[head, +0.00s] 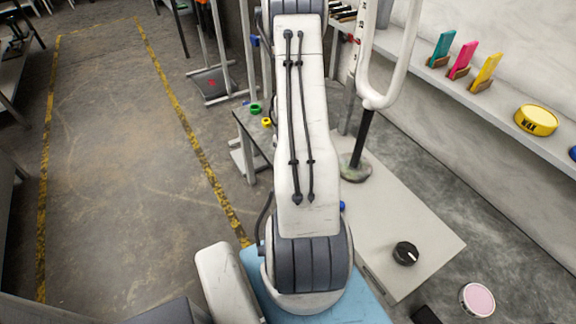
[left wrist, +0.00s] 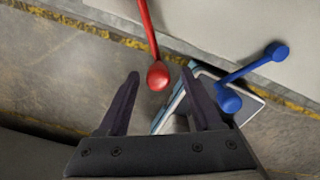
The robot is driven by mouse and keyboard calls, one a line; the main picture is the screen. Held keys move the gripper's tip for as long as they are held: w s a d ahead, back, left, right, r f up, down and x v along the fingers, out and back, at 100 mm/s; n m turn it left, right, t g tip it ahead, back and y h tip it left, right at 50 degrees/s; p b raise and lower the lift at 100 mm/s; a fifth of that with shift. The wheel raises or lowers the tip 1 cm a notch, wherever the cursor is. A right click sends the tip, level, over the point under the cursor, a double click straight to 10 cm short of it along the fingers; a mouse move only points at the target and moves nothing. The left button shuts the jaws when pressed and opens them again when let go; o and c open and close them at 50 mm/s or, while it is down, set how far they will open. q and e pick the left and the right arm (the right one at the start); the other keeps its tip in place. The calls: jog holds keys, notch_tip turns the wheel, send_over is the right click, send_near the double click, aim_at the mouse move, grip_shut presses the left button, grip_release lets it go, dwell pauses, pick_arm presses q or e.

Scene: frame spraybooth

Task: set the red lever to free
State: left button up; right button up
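The red lever (left wrist: 146,35) comes down from the top edge in the left wrist view and ends in a round red knob (left wrist: 158,75). My left gripper (left wrist: 160,72) is open, with one dark finger on each side of the knob. The knob appears near the fingertips; I cannot tell how deep it sits between them, and no contact shows. No label for free is readable. In the head view the red lever and my left gripper do not show, and a large white arm link of mine covers the middle. My right gripper is in neither view.
A blue lever (left wrist: 255,75) stands right of the red one. In the head view, a pale bench top (head: 425,235) carries a black dial (head: 405,253). A wall shelf (head: 465,90) holds coloured cards and a yellow tin (head: 536,120). Open floor (head: 105,150) lies left.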

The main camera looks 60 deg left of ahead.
pick_arm(q)
notch_tip(320, 180, up, 10)
jog(key=shift+r+p, duration=0.25)
jog(key=shift+p, duration=0.2)
dwell(0.4)
